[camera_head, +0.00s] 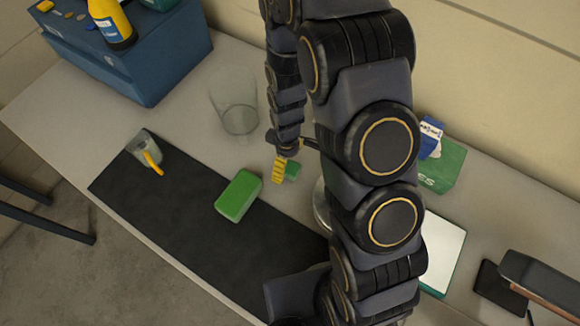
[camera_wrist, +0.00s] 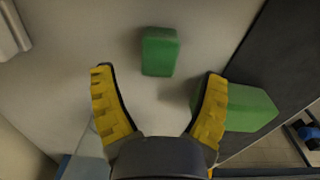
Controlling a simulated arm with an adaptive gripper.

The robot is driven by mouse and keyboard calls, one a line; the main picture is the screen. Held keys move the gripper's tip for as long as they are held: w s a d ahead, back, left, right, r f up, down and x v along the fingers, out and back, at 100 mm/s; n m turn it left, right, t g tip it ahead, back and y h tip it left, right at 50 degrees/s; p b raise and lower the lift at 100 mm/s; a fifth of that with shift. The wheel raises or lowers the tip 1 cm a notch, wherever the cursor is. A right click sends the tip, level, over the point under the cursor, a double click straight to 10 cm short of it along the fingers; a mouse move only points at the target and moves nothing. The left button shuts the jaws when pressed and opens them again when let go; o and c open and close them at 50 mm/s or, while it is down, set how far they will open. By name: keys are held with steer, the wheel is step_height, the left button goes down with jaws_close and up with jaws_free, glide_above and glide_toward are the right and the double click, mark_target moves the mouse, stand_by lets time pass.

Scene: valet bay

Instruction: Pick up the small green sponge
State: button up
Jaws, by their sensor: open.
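My gripper (camera_head: 281,166) has yellow ridged fingers. In the wrist view my gripper (camera_wrist: 161,72) is spread open with nothing between its fingers. A larger green sponge (camera_head: 239,195) lies on the dark mat to the left. In the wrist view this larger sponge (camera_wrist: 248,107) is partly behind the right finger.
A clear glass container (camera_head: 234,103) stands behind the gripper. A blue box (camera_head: 150,65) is at the back left. A green box (camera_head: 443,165) lies right of my arm.

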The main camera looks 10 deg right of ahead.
mark_target(288, 166)
step_height(288, 166, down, 4)
steer(key=shift+d+r, duration=0.1)
steer(key=shift+r, duration=0.1)
steer(key=c, duration=1)
steer(key=shift+o, duration=0.2)
steer(key=shift+r, duration=0.1)
